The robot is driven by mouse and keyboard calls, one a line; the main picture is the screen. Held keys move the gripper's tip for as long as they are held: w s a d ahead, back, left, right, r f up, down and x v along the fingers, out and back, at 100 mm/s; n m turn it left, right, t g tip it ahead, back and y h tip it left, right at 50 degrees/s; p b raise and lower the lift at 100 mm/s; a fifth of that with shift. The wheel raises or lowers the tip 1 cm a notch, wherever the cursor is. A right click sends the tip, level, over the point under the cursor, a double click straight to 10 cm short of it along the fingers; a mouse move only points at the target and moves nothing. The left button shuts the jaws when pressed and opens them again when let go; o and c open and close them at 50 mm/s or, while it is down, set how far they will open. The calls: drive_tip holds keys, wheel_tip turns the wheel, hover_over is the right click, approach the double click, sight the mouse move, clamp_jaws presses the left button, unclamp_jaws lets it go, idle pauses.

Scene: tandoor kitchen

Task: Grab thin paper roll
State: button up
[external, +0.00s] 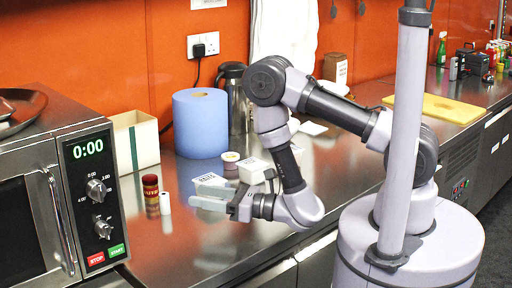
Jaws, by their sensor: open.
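A thin white paper roll (165,203) stands upright on the steel counter, just right of a small jar with a red and yellow label (151,190). My gripper (198,191) is low over the counter to the right of the roll. Its two pale fingers point left toward the roll, are apart and hold nothing. A gap shows between the fingertips and the roll. How high the fingers are above the counter is hard to tell.
A large blue paper roll (200,124), a small tub (231,160) and white boxes (252,170) stand behind my gripper. A microwave (40,205) is at the left, with a cream box (136,140) beside it. The counter in front of the roll is clear.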

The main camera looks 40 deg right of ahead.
sight(160, 195)
drive_tip(key=shift+w+d+f+m+h+p, duration=0.15)
drive_tip(key=shift+w+d+f+h+p, duration=0.1)
drive_tip(key=shift+d+f+h, duration=0.3)
drive_tip(key=shift+w+d+f+m+h+p, duration=0.2)
drive_tip(key=shift+d+f+h, duration=0.25)
drive_tip(key=shift+f, duration=0.2)
drive_tip(key=x, duration=1)
drive_tip(key=shift+w+a, duration=0.2)
drive_tip(key=shift+w, duration=0.1)
drive_tip(key=x, duration=0.2)
drive_tip(key=b+x, duration=0.1)
drive_tip(key=x, duration=0.2)
drive_tip(key=shift+w+f+b, duration=0.35)
drive_tip(key=shift+w+f, duration=0.05)
drive_tip(key=shift+w, duration=0.1)
clamp_jaws()
